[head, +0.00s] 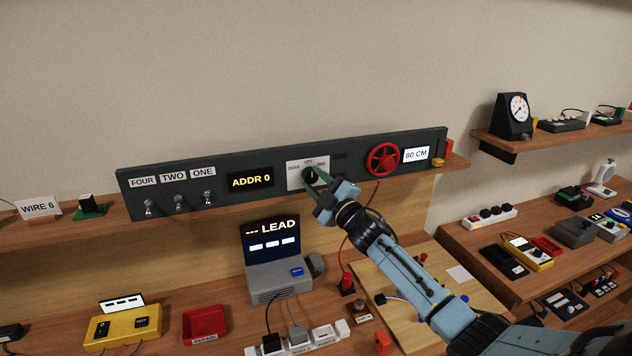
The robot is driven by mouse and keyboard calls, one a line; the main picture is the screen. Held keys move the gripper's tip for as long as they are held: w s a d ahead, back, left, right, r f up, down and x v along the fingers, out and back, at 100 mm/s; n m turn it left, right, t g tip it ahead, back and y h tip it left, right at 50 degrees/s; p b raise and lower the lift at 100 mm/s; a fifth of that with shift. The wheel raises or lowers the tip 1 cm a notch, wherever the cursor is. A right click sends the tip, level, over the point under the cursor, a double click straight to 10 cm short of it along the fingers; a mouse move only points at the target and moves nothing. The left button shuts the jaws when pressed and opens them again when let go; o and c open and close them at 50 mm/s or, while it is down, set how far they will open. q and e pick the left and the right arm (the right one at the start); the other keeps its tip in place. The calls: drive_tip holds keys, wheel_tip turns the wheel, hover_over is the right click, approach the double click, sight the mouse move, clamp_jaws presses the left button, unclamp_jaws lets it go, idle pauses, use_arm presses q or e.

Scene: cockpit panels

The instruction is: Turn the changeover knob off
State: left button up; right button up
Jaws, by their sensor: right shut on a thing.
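The changeover knob (309,175) is a dark round knob on a white plate (294,180) in the long dark panel (240,161). The plate has OFF printed at the top and small labels to either side. My right gripper (314,181) reaches up from the lower right and is shut on the knob, with its green fingers at the knob's sides. The fingers partly cover the knob, so I cannot tell which way its pointer faces. My left gripper is not in view.
Three toggle switches (178,201) and an ADDR 0 display (250,181) are left of the knob. A LEAD terminal (271,240) stands below.

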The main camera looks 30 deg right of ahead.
drive_tip(key=o, duration=1)
drive_tip(key=b+v, duration=0.2)
drive_tip(key=v, duration=1.1)
drive_tip(key=shift+s, duration=0.25)
drive_tip(key=shift+a, duration=0.1)
